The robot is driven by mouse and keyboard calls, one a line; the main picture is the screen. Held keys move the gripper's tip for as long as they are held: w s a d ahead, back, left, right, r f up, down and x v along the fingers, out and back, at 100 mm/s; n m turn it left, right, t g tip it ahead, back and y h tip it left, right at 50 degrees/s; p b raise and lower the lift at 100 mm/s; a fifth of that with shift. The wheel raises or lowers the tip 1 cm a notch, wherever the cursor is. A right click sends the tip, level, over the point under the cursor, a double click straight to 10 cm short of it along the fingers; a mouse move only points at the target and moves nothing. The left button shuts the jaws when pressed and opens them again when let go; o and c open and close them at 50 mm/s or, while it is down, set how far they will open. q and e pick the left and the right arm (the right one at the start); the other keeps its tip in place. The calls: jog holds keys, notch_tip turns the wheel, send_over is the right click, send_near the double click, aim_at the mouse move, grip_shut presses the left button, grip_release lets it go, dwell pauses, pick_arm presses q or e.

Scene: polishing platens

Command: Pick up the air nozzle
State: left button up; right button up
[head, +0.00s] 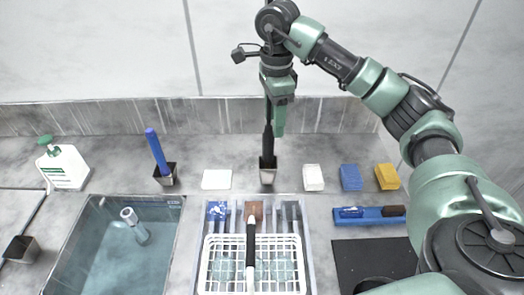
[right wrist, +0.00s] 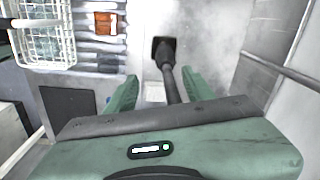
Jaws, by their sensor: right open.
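A slim black wand, which looks like the air nozzle (head: 268,140), stands upright in a small metal holder (head: 268,176) behind the rack. My right gripper (head: 275,127) points down at it from above, with its fingers around the upper part of the wand. In the right wrist view the wand (right wrist: 171,82) runs between the two open fingers, nearer the right one, down to the dark holder. The right gripper (right wrist: 160,88) is open. Whether a finger touches the wand I cannot tell. My left gripper is not in view.
A white wire basket (head: 213,275) with a black-and-white tool (head: 250,250) across it is in front. A sink (head: 90,245) lies left. A blue-handled tool (head: 157,150) stands in another holder. White, blue and yellow blocks (head: 387,177) sit right. A wall closes the back.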

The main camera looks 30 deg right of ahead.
aim_at(271, 129)
jog(key=shift+w+f, duration=0.3)
jog(key=shift+f, duration=0.3)
jog(key=shift+w+f, duration=0.3)
jog(key=shift+f, duration=0.3)
jog(key=shift+w+f, duration=0.25)
jog(key=shift+f, duration=0.3)
jog(key=shift+s+f, duration=0.15)
jog(key=shift+f, duration=0.2)
jog(key=f, duration=0.1)
jog(key=f+p, duration=0.1)
jog(key=f, duration=0.1)
jog(key=f+p, duration=0.1)
jog(key=shift+a+f, duration=0.2)
jog(key=shift+a, duration=0.15)
jog(key=shift+f, duration=0.35)
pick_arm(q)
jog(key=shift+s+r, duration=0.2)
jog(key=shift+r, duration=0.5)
pick_arm(e)
grip_shut()
